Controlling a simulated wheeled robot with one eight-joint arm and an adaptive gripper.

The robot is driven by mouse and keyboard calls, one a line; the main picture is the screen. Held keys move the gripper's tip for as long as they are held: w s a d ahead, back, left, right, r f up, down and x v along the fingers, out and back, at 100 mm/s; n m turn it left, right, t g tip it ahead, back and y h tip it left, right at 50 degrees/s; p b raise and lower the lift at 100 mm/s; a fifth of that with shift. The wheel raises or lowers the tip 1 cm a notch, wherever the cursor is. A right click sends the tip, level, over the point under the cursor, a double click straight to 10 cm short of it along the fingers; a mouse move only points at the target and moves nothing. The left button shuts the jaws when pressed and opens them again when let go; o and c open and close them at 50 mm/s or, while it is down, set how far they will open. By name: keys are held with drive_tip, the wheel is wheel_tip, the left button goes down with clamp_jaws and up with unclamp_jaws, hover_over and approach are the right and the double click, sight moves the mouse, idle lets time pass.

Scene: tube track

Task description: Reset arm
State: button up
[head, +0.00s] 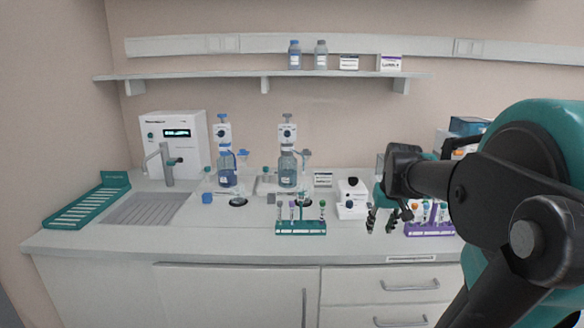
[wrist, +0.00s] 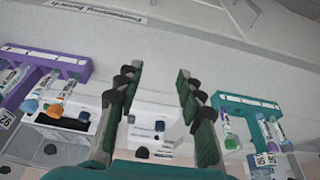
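My gripper (head: 380,220) hangs over the front right part of the bench, pointing down, between the teal tube rack and the purple tube rack. In the wrist view my gripper (wrist: 158,90) shows two fingers set well apart with nothing held between them. My teal and black arm fills the right side of the head view and hides part of the bench there.
A teal rack (head: 300,228) with several tubes stands left of my gripper. A purple rack (head: 430,230) with tubes stands to its right, partly behind my arm. A white device (head: 352,200) stands just behind. Bottles, a sink (head: 146,208) and a shelf (head: 200,76) lie further left and back.

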drive_tip(key=s+a+f, duration=0.3)
drive_tip(key=s+f, duration=0.4)
drive_tip(key=f, duration=0.1)
drive_tip(key=s+a+f, duration=0.3)
drive_tip(key=s+f, duration=0.4)
drive_tip(key=f, duration=0.2)
drive_tip(key=shift+a+f, duration=0.15)
drive_tip(key=shift+a, duration=0.15)
